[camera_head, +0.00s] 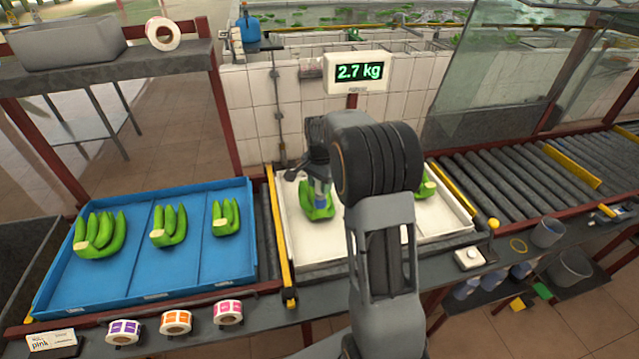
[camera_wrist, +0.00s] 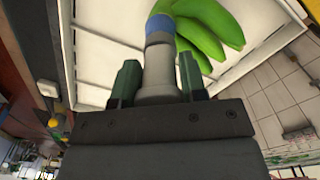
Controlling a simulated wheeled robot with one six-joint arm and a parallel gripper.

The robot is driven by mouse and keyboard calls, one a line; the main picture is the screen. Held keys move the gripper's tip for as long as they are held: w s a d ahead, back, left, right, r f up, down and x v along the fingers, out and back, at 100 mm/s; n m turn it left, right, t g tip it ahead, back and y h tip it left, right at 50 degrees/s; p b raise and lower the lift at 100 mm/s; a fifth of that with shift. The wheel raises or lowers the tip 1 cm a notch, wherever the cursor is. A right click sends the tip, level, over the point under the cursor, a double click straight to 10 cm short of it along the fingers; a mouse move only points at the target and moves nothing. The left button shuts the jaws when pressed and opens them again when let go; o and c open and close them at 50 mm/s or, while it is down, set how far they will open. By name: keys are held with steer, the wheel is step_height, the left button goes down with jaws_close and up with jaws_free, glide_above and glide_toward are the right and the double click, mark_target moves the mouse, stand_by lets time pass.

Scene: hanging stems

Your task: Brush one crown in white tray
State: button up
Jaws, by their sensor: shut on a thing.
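The white tray (camera_head: 295,250) stands at the middle of the bench and also shows in the wrist view (camera_wrist: 100,45). A green banana bunch (camera_head: 312,212) lies on its left side and shows under the tool in the wrist view (camera_wrist: 212,28). A second green bunch (camera_head: 428,187) is on the tray's right side, partly hidden by my arm. My gripper (camera_wrist: 158,78) is shut on a brush-like tool (camera_wrist: 158,62), grey with a blue band. The tool's blue end (camera_head: 322,194) is at the left bunch; whether it touches is unclear.
A blue tray (camera_head: 140,285) at left holds three banana bunches (camera_head: 100,235). A scale display (camera_head: 359,72) behind reads 2.7 kg. Label rolls (camera_head: 176,321) line the front edge. A roller conveyor (camera_head: 500,185) is at right, with a grey cup (camera_head: 547,233) before it.

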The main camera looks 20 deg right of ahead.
steer(key=shift+a, duration=0.15)
steer(key=shift+w+a+r, duration=0.1)
steer(key=shift+w+a, duration=0.05)
steer(key=shift+a, duration=0.2)
steer(key=shift+d, duration=0.15)
steer(key=shift+s+d, duration=0.3)
steer(key=shift+d, duration=0.6)
steer(key=shift+w+a, duration=0.15)
steer(key=shift+a, duration=0.4)
steer(key=shift+w+a, duration=0.15)
steer(key=shift+a, duration=0.35)
